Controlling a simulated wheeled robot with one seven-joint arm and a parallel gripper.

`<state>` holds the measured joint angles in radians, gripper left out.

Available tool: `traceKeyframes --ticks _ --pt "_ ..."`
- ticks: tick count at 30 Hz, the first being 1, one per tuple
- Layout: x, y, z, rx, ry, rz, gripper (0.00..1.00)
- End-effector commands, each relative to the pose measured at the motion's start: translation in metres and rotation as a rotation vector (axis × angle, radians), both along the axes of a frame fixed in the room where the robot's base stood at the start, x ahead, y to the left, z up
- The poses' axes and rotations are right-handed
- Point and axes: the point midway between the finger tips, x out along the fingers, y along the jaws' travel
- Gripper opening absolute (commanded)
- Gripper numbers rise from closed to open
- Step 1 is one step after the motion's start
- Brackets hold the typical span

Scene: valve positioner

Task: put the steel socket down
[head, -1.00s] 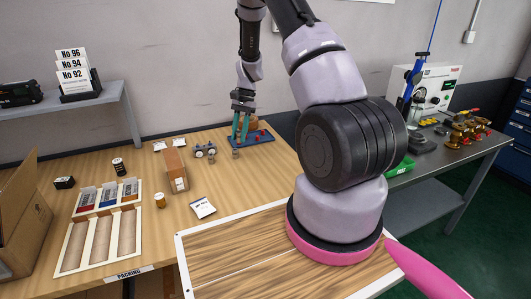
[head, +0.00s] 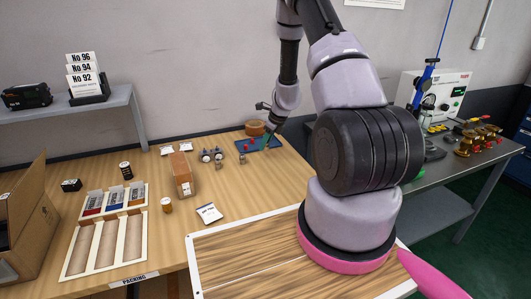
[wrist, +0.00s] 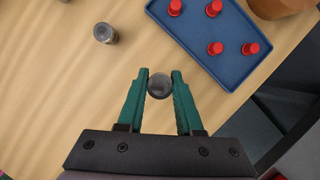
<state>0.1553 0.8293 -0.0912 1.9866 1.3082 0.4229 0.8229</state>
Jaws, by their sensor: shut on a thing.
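My gripper (wrist: 160,80) has teal fingers closed on a round grey steel socket (wrist: 160,87), seen from above between the fingertips in the wrist view. The wooden table lies below it; the gap between socket and table cannot be told. A blue tray (wrist: 222,62) with several red pegs is just to the upper right of the fingers. In the head view my gripper (head: 267,140) is at the blue tray's right part (head: 246,146), and the held socket cannot be made out. A second grey socket (wrist: 105,33) stands on the table at upper left, apart from the gripper.
A round wooden piece (head: 256,127) is behind the tray. A cardboard box (head: 183,175), small metal parts (head: 212,155) and a white packing tray (head: 104,240) are to the left. The table edge (wrist: 262,140) is close on the right in the wrist view. Bare table lies left of the gripper.

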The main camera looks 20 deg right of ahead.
Motion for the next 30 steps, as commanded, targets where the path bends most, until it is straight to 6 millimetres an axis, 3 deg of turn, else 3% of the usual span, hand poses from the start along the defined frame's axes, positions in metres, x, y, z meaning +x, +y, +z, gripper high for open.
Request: traceKeyframes --ticks 8,20,21,22,30 --pt "-0.001 0.000 -0.036 0.001 0.002 0.000 0.00" --pt "0.000 0.000 -0.041 0.000 0.000 0.001 0.00" --pt "0.000 0.000 -0.040 0.000 0.000 0.002 0.50" --pt "0.000 0.000 -0.040 0.000 0.000 0.002 0.61" --pt "0.000 0.000 -0.040 0.000 0.000 0.002 0.65"
